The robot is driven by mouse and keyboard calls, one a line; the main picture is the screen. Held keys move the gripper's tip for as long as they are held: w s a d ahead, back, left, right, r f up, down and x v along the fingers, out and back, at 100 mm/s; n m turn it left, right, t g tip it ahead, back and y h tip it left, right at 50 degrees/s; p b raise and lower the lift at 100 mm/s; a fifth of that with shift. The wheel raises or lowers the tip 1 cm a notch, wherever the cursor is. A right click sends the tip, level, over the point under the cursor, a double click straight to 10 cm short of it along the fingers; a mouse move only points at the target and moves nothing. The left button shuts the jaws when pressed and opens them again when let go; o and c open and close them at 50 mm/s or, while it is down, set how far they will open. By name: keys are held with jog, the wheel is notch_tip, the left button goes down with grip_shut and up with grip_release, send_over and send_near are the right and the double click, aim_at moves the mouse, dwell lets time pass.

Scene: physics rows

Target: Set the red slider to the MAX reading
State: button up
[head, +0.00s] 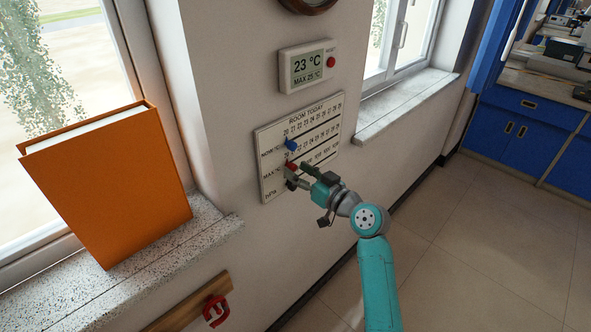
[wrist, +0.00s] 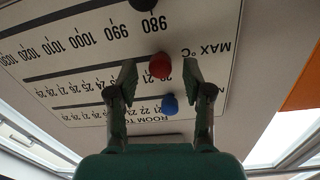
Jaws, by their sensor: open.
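The pale ROOM TODAY board (head: 325,151) hangs on the wall with rows of numbers. The red slider (head: 291,166) sits near the left end of the MAX °C row, just below the blue slider (head: 291,145). My gripper (head: 298,173) is at the board, open. In the upside-down wrist view, the red slider (wrist: 160,65) stands between the spread fingertips, with gaps on both sides; the blue slider (wrist: 170,103) is beyond it. The white display (head: 307,66) above reads 23 °C and MAX 25 °C. The red slider's exact reading is unclear.
A red button (head: 331,61) is on the display. An orange book or binder (head: 110,185) stands on the left speckled sill (head: 165,240). A red hook (head: 216,311) is on a wooden rail below. The floor (head: 470,240) at right is clear, with blue cabinets (head: 520,125) behind.

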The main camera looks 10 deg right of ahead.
aim_at(317, 147)
jog(key=shift+x, duration=0.8)
jog(key=shift+c, duration=0.2)
grip_shut()
jog(key=w+d, duration=0.2)
jog(key=d, duration=0.1)
jog(key=w+d, duration=0.2)
jog(key=d, duration=0.1)
jog(key=w+d, duration=0.2)
jog(key=d, duration=0.2)
jog(key=shift+w+d, duration=0.1)
jog(key=shift+w, duration=0.05)
jog(key=shift+o, duration=0.2)
grip_release()
